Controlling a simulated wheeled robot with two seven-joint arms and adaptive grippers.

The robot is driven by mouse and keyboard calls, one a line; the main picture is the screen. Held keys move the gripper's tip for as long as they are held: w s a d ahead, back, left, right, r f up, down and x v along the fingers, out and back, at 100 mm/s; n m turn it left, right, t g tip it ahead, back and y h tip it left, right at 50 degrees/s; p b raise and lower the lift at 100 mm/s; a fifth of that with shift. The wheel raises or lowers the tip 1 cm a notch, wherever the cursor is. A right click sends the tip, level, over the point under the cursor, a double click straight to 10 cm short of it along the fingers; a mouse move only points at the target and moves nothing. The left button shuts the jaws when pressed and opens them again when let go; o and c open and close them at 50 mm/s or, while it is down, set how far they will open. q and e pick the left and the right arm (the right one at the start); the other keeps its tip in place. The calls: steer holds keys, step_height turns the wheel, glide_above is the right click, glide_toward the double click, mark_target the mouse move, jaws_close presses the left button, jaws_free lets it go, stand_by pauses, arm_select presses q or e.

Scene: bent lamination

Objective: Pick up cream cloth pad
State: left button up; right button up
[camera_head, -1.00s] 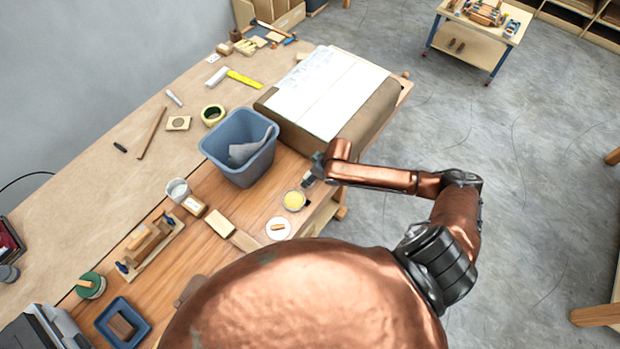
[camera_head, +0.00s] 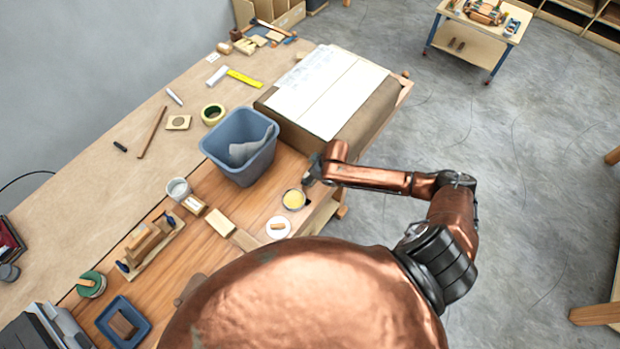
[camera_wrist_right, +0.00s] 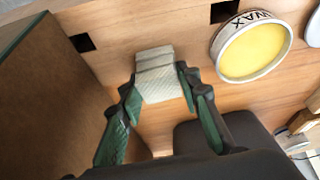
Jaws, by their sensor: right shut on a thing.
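The cream cloth pad (camera_wrist_right: 155,75) is a small pale ribbed block in the right wrist view. My right gripper (camera_wrist_right: 159,82) is shut on it, with one green-padded finger on each side. The pad is over the wooden bench top; I cannot tell whether it touches it. In the head view my right gripper (camera_head: 312,174) is beside the brown box, and the pad cannot be made out there. My left gripper is not in view.
A round wax tin (camera_wrist_right: 250,50) is right of the pad, also in the head view (camera_head: 293,200). A large brown box (camera_head: 357,128) stands close behind the gripper. A blue bin (camera_head: 238,166) with grey cloth is to the left. Dark square holes pierce the bench.

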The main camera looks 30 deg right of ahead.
mark_target(307, 174)
steer(key=shift+r, duration=0.5)
step_height(307, 174, up, 2)
steer(key=shift+r, duration=0.25)
steer(key=s+a+r+b, duration=0.2)
steer(key=s+a+r, duration=0.4)
steer(key=s+r, duration=0.3)
steer(key=s, duration=0.3)
steer(key=shift+s+a+r, duration=0.2)
steer(key=shift+a+r, duration=0.05)
steer(key=shift+r, duration=0.05)
steer(key=o, duration=0.4)
steer(key=c, duration=0.4)
